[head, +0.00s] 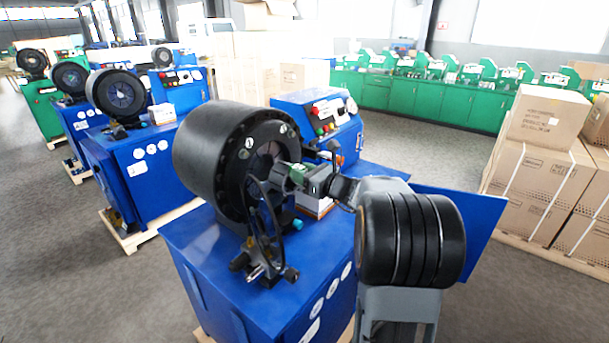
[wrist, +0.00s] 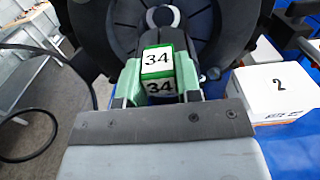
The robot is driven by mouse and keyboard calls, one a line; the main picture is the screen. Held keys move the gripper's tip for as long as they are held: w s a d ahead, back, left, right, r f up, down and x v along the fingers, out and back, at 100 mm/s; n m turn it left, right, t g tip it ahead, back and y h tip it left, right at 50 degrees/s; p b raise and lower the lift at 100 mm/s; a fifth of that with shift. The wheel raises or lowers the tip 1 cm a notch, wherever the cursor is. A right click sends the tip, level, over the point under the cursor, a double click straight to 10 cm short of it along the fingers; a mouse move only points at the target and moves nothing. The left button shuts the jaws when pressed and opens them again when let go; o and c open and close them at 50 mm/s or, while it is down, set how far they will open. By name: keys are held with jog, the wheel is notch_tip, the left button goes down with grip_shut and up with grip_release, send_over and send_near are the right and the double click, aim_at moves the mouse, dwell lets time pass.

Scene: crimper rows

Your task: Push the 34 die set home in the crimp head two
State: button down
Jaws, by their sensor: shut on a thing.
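The 34 die set (wrist: 157,68) is a small block with a green edge and white faces marked 34. It shows in the wrist view between the fingers of my gripper (wrist: 160,88), which is shut on it. The crimp head (head: 222,160) is a large black cylinder on a blue machine. In the head view my gripper (head: 290,177) is at the front face of this head, close to its central opening. The opening (wrist: 163,18) shows behind the die set in the wrist view. How far the die set is in cannot be told.
A white box marked 2 (wrist: 280,92) stands on the blue machine top right of the gripper. A black hose (head: 262,225) loops before the head. A control panel (head: 325,115) stands behind. Cartons (head: 540,150) are stacked at the right.

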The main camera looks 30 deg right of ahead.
aim_at(289, 166)
jog(key=shift+x, duration=2.4)
jog(key=shift+r, duration=0.2)
jog(key=shift+b, duration=0.55)
jog(key=shift+x, duration=3.35)
dwell(0.3)
jog(key=c, duration=1)
grip_release()
jog(key=shift+s, duration=0.1)
jog(key=shift+o, duration=1.3)
jog(key=shift+f, duration=0.4)
jog(key=b+v, duration=0.1)
jog(key=v, duration=0.3)
jog(key=b+v, duration=0.1)
jog(key=v, duration=0.4)
jog(key=b+v, duration=0.1)
jog(key=v, duration=0.4)
jog(key=shift+a+r, duration=0.1)
jog(key=shift+r, duration=0.15)
